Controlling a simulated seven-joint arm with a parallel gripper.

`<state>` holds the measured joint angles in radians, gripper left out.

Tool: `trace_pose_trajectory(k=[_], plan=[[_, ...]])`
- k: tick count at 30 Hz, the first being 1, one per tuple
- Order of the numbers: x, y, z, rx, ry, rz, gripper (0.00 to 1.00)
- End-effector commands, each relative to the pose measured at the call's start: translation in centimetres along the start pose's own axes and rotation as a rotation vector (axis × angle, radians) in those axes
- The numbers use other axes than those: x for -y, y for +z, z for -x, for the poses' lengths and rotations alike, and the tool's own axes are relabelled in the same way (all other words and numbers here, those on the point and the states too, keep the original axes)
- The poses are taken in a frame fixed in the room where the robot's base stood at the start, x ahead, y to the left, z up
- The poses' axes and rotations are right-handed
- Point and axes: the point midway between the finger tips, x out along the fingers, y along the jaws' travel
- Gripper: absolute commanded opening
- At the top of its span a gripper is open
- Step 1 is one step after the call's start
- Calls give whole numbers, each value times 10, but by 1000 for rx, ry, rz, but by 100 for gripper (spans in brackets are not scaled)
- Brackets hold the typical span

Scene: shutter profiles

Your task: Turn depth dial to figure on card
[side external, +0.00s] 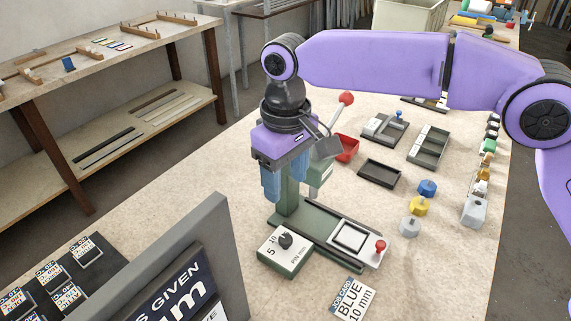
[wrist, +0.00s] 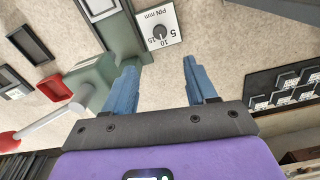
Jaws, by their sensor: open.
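The depth dial is a black knob (side external: 285,240) on a white face marked "PIN mm", on a green block (side external: 291,262) at the press's front. In the wrist view the knob (wrist: 159,32) shows beyond my fingertips, with figures 5, 10 and 15; which figure it points to is too small to tell. The job card (side external: 349,299) lies flat on the table right of the dial and reads "BLUE 10 mm". My gripper (side external: 271,188) is open and empty, pointing down above and behind the dial, apart from it. Its two blue fingers (wrist: 162,82) show in the wrist view.
The green press has a red-ball lever (side external: 346,98) close beside my gripper and a slide with a red knob (side external: 380,246). Blue (side external: 428,187), yellow (side external: 419,206) and grey pieces stand to the right, with trays behind. A grey-framed sign (side external: 205,262) rises at the front left.

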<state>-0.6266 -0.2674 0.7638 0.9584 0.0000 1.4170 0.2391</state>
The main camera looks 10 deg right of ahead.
Motion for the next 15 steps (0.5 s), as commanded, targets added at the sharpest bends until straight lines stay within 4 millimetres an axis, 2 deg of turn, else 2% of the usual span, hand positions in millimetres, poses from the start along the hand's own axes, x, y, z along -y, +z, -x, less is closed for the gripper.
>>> trace_pose_trajectory(k=[6,15], plan=[[0,0,19,0,0,0,57],[0,0,22,1,0,0,57]])
